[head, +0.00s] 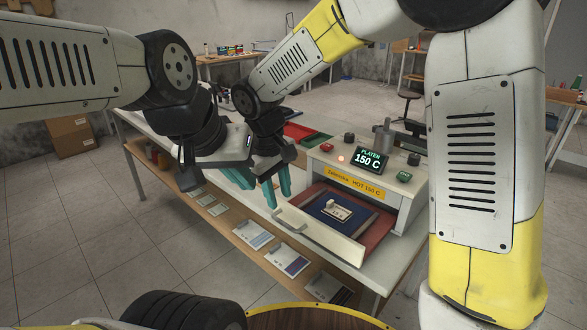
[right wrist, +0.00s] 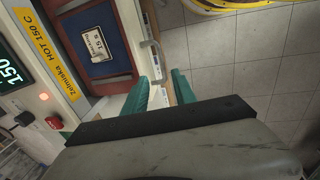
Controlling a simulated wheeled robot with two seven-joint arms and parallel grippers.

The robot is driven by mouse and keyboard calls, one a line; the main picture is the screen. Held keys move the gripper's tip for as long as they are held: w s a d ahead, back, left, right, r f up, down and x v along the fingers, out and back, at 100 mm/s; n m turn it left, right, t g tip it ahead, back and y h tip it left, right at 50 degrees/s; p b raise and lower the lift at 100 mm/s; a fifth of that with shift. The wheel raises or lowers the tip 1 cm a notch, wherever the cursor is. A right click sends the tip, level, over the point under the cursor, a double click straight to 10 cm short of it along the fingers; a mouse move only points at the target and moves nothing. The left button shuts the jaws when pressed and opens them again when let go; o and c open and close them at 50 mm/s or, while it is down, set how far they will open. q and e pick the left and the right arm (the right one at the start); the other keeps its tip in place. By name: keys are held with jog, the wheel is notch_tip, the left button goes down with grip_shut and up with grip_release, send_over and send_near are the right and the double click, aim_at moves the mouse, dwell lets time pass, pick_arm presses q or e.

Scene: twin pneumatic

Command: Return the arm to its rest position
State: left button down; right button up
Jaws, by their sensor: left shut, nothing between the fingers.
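In the head view, my left gripper (head: 246,184) hangs over the front edge of the bench with its teal fingers together and nothing between them. My right gripper (head: 278,198) is close beside it, to its right, pointing down near the front of the heated press's open drawer (head: 347,246). In the right wrist view, the right gripper's two teal fingers (right wrist: 163,93) stand apart near the drawer front, with no object visible between them. Whether they touch the drawer or its handle cannot be told.
The press (head: 408,185) reads 150 C and is marked HOT. A blue pad (head: 325,208) with a pale labelled piece (head: 337,210) lies in its drawer. Cards (head: 288,259) lie on the lower shelf. Red and green trays (head: 298,132) stand behind the grippers.

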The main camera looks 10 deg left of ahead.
jog(key=s+d+r+m+t+y, duration=0.1)
jog(key=s+d+r+m, duration=0.2)
jog(key=d, duration=0.5)
jog(key=s+d+r+m+y, duration=0.1)
jog(key=d+r+m, duration=0.1)
jog(key=d+r, duration=0.45)
jog(key=s+d+r+m+t+y, duration=0.1)
jog(key=s+d+r+m+t, duration=0.1)
jog(key=s+d+m, duration=0.3)
jog(key=s+d+t, duration=0.1)
jog(key=s+d, duration=0.2)
jog(key=d, duration=0.2)
jog(key=shift+t, duration=0.3)
jog(key=shift+s+d, duration=0.1)
dwell(1.2)
